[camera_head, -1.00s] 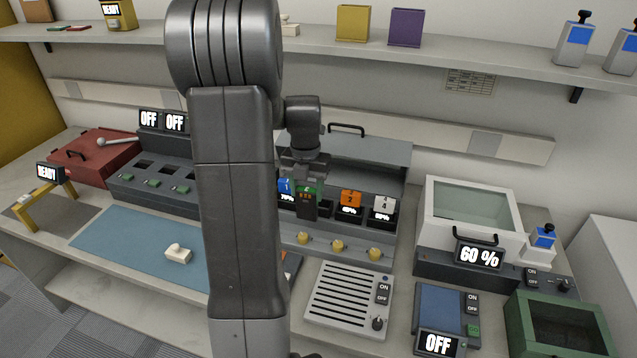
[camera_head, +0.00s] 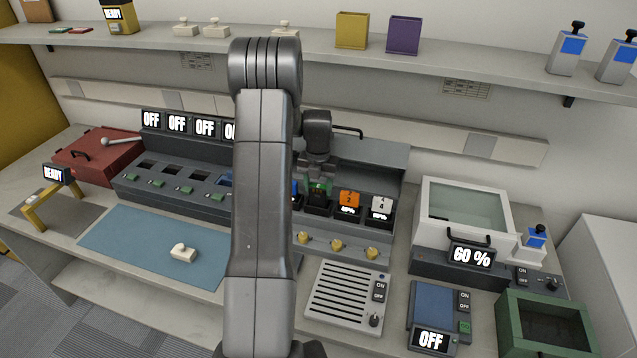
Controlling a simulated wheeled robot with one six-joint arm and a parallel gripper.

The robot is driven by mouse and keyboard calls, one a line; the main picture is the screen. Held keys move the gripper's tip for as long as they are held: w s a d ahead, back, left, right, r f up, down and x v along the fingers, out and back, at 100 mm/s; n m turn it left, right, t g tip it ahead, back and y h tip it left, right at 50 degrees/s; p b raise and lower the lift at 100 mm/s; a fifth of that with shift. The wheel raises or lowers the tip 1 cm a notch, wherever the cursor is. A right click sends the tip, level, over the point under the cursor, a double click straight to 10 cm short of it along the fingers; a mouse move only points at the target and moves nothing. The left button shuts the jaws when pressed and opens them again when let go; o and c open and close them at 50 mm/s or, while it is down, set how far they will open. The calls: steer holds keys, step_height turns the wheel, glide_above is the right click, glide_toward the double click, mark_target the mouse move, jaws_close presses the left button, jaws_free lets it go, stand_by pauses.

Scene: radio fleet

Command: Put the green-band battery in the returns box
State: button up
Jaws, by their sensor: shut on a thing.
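My gripper (camera_head: 318,178) is shut on the green-band battery (camera_head: 320,188) at the charging rack (camera_head: 337,225) in the middle of the bench. Only a small green part shows between the jaws; the rest is dark or hidden. I cannot tell whether its lower end is clear of the rack. An orange battery (camera_head: 349,199) and a white battery (camera_head: 381,205) stand in the rack to its right; a blue one (camera_head: 294,188) is partly hidden by my arm at its left. A green open-topped box (camera_head: 548,308) at the right front carries no readable label, so I cannot confirm it as the returns box.
A blue mat (camera_head: 150,245) lies left. The shelf (camera_head: 300,45) runs above the bench.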

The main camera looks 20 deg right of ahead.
steer(key=shift+w+d+f, duration=0.1)
steer(key=shift+d+f, duration=0.05)
steer(key=shift+f, duration=0.1)
steer(key=o, duration=1.3)
steer(key=shift+o, duration=0.2)
steer(key=shift+r+p, duration=1.95)
steer(key=shift+r, duration=1.9)
